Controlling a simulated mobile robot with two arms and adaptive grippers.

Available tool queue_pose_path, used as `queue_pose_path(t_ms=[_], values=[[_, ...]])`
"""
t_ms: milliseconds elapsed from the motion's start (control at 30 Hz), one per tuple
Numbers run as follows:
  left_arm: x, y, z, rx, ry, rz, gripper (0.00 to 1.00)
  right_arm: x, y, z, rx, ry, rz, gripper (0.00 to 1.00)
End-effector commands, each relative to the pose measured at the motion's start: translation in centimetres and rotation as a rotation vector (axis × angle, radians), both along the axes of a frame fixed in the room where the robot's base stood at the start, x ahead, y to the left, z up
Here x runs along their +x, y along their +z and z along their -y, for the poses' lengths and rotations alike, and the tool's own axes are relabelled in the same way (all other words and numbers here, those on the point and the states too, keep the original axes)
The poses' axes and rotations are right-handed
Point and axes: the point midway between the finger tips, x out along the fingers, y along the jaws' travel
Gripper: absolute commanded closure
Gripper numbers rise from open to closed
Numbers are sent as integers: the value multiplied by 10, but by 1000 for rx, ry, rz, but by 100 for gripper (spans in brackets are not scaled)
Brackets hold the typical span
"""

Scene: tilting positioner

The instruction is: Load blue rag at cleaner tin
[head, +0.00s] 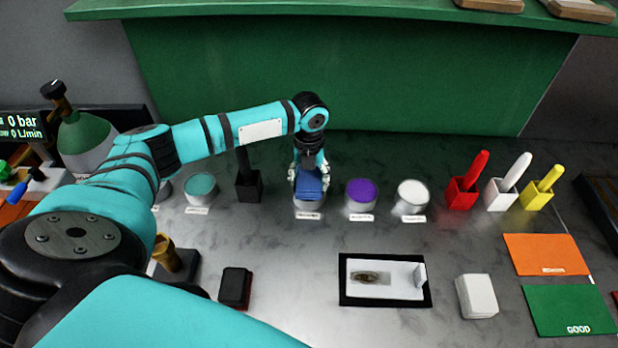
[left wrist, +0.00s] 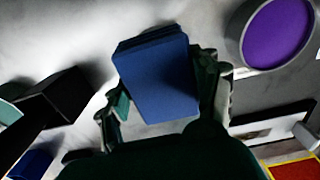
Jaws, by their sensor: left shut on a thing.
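My left gripper (head: 310,176) is shut on the blue rag (head: 308,186), a folded block, at the back middle of the bench. In the left wrist view the rag (left wrist: 160,76) sits between the two fingers. In the head view the rag is over a round tin (head: 309,205), hiding its top; I cannot tell whether they touch. Other tins in the row have teal (head: 201,184), purple (head: 361,191) and white (head: 412,192) contents. The purple one also shows in the left wrist view (left wrist: 278,33). The tin labels are too small to read. My right gripper is out of view.
A black holder (head: 248,186) stands left of the held rag. Red (head: 461,194), white (head: 501,195) and yellow (head: 535,196) holders with sticks stand to the right. A black-framed tray (head: 345,290), a white block (head: 477,296) and a dark block (head: 235,287) lie in front.

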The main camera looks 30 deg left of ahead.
Motion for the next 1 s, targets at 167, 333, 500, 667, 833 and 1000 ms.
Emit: queue_pose_path(t_ms=[167, 333, 500, 667, 833, 1000], values=[[0, 0, 0, 0, 0, 0, 63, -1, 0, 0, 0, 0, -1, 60], [0, -1, 0, 0, 0, 0, 63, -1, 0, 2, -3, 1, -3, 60], [0, -3, 0, 0, 0, 0, 63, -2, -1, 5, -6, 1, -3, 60], [0, -5, 0, -1, 0, -1, 63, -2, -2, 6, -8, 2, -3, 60], [0, -7, 0, -1, 0, -1, 63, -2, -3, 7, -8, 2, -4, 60], [0, -9, 0, -1, 0, -1, 63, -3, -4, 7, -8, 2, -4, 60]])
